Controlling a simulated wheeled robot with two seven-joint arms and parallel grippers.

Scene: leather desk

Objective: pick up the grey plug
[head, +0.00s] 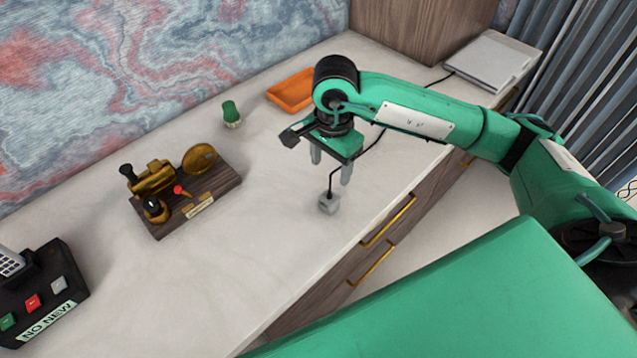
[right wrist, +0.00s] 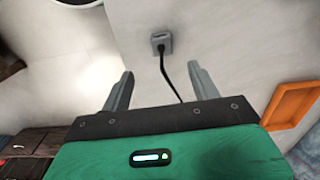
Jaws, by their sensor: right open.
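The grey plug (head: 328,204) sits on the pale desk top near its front edge, with a black cord rising from it. In the right wrist view the plug (right wrist: 162,42) lies beyond the fingertips, roughly between their lines, and the cord runs back toward the gripper's palm. My right gripper (head: 331,172) is open and empty, pointing down above the plug. Its two grey fingers also show in the right wrist view (right wrist: 160,75), spread apart and not touching the plug. My left gripper is not in view.
An orange tray (head: 291,91) and a green-topped object (head: 231,113) stand behind. A wooden board with brass parts (head: 187,209) is to the left, and a black button box (head: 42,300) is at far left. A white flat device (head: 487,62) lies at back right. The desk around the plug is clear.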

